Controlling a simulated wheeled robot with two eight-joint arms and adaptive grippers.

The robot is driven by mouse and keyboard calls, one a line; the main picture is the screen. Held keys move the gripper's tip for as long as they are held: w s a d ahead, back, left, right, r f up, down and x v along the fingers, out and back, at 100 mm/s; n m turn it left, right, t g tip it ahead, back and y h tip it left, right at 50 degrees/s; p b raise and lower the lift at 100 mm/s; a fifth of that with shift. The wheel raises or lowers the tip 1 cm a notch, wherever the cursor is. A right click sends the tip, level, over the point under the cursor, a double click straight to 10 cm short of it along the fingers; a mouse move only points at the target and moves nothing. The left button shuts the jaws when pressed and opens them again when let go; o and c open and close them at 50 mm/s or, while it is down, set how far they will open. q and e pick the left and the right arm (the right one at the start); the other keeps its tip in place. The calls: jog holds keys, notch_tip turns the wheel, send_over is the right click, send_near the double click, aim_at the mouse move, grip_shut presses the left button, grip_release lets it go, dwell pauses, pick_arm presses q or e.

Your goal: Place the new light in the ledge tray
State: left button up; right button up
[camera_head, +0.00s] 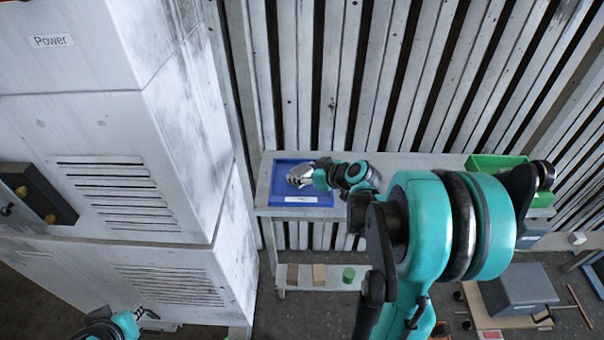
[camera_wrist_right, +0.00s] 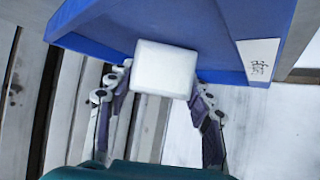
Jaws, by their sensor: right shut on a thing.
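The blue tray (camera_head: 277,190) sits on the left end of the ledge, with a white label on its near side. In the right wrist view the tray (camera_wrist_right: 95,25) fills the top. My right gripper (camera_head: 297,176) is over the tray. It is shut on the light, a white rounded block (camera_wrist_right: 165,68), which shows between the fingers in the right wrist view against the tray. I cannot tell whether the light touches the tray floor. My left gripper (camera_head: 146,314) is low at the bottom left, away from the tray, too small to tell its opening.
The ledge (camera_head: 410,160) runs along a slatted wall, with a green bin (camera_head: 490,163) at its right end. A lower shelf (camera_head: 330,285) holds small blocks and a green cylinder (camera_head: 348,274). A tall grey cabinet (camera_head: 110,130) stands left. A grey box (camera_head: 518,290) lies lower right.

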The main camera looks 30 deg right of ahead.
jog(key=shift+f, duration=0.1)
jog(key=o, duration=1.2)
